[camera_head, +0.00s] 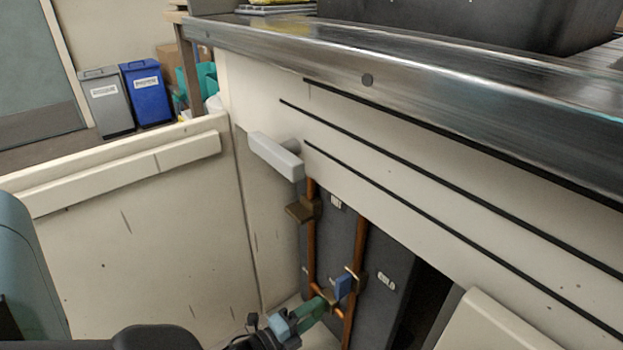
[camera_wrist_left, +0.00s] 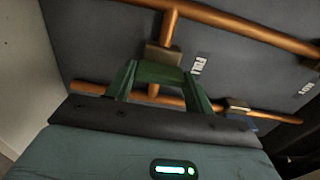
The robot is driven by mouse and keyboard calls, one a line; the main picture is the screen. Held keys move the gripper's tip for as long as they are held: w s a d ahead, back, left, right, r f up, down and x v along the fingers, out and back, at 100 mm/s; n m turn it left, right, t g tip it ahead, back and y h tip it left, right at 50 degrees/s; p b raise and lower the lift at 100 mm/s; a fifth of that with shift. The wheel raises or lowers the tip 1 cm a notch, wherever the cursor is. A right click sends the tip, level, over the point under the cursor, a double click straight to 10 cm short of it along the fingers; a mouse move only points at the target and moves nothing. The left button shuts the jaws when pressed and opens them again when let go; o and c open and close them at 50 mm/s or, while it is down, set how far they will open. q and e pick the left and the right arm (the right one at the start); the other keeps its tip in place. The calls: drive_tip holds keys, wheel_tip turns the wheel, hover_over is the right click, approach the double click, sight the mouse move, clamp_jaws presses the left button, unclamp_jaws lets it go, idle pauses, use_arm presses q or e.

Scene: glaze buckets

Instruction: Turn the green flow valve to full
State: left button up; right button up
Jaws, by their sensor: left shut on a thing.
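The green flow valve's handle (camera_wrist_left: 160,73) shows in the left wrist view as a green bar in front of a brass valve body (camera_wrist_left: 163,54) on a copper pipe. My left gripper (camera_wrist_left: 159,76) is shut on this handle, one green finger at each side. The handle and the fingers are nearly the same colour, so their border is hard to see. In the head view my left gripper (camera_head: 318,304) reaches the lower pipes, left of a blue handle (camera_head: 343,286). The handle's exact turn is unclear. My right gripper is not in view.
Copper pipes (camera_head: 359,240) run down a dark panel (camera_head: 385,262) with small white labels, one beside the gripped valve (camera_wrist_left: 197,66). Another brass fitting (camera_head: 301,209) sits higher up. The metal-edged counter (camera_head: 440,95) overhangs the panel. A pale wall (camera_head: 130,240) stands close on the left.

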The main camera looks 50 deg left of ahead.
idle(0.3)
use_arm(q)
drive_tip(key=o, duration=0.9)
drive_tip(key=shift+o, duration=0.4)
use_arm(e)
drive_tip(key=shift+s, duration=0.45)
use_arm(q)
drive_tip(key=shift+s, duration=0.1)
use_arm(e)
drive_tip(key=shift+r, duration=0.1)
use_arm(q)
drive_tip(key=s+p, duration=0.2)
drive_tip(key=s, duration=0.5)
drive_tip(key=shift+s+a, duration=0.3)
drive_tip(key=shift+s, duration=0.05)
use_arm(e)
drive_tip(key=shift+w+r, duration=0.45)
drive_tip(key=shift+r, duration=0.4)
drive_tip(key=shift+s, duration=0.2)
